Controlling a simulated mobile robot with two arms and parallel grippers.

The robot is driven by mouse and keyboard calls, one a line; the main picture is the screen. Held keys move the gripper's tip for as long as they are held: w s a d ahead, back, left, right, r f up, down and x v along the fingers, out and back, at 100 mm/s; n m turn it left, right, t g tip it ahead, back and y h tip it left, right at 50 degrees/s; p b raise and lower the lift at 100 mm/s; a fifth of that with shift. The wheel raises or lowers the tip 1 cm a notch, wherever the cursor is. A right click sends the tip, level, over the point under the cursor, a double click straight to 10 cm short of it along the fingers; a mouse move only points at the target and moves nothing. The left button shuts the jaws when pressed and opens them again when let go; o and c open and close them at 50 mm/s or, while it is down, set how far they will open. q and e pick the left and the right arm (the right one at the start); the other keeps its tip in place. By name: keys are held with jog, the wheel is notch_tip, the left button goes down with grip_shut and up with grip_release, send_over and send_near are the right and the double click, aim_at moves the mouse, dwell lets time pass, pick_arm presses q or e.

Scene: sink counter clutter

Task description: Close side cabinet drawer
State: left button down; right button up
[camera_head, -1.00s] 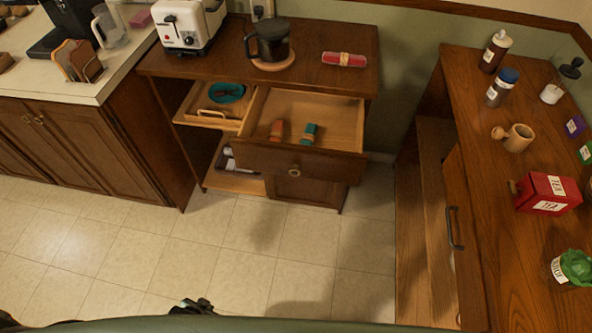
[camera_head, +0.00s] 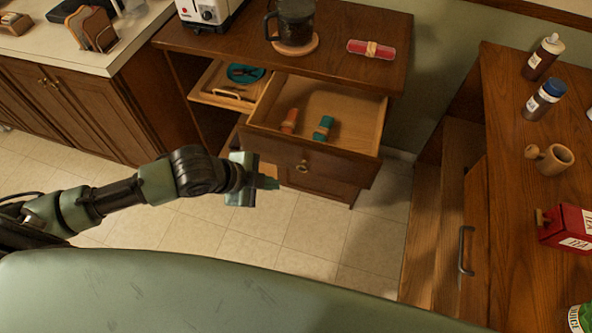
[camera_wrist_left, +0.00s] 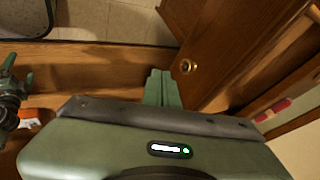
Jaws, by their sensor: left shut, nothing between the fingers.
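The side cabinet (camera_head: 330,48) stands at the back with its drawer (camera_head: 305,158) pulled out. The drawer has a round brass knob on its wooden front and holds an orange bundle (camera_head: 290,121) and a teal bundle (camera_head: 323,128). My left gripper (camera_head: 268,183) is shut and empty, in front of the drawer and lower left of its knob in the head view, with a gap that is hard to judge. In the left wrist view my gripper fingers (camera_wrist_left: 162,88) point toward a wooden front with a brass knob (camera_wrist_left: 187,66). My right gripper is not in view.
A second tray (camera_head: 228,97) with a teal plate sticks out left of the drawer. A wooden counter (camera_head: 520,190) borders the right. The tiled floor (camera_head: 318,226) before the cabinet is clear.

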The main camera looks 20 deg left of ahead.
pick_arm(q)
jog(key=w+d+f+p, duration=0.1)
jog(key=w+d+f, duration=0.2)
jog(key=w+f, duration=0.3)
jog(key=shift+w+d+f, duration=0.2)
jog(key=shift+w+f, duration=0.1)
jog(key=shift+w, duration=0.65)
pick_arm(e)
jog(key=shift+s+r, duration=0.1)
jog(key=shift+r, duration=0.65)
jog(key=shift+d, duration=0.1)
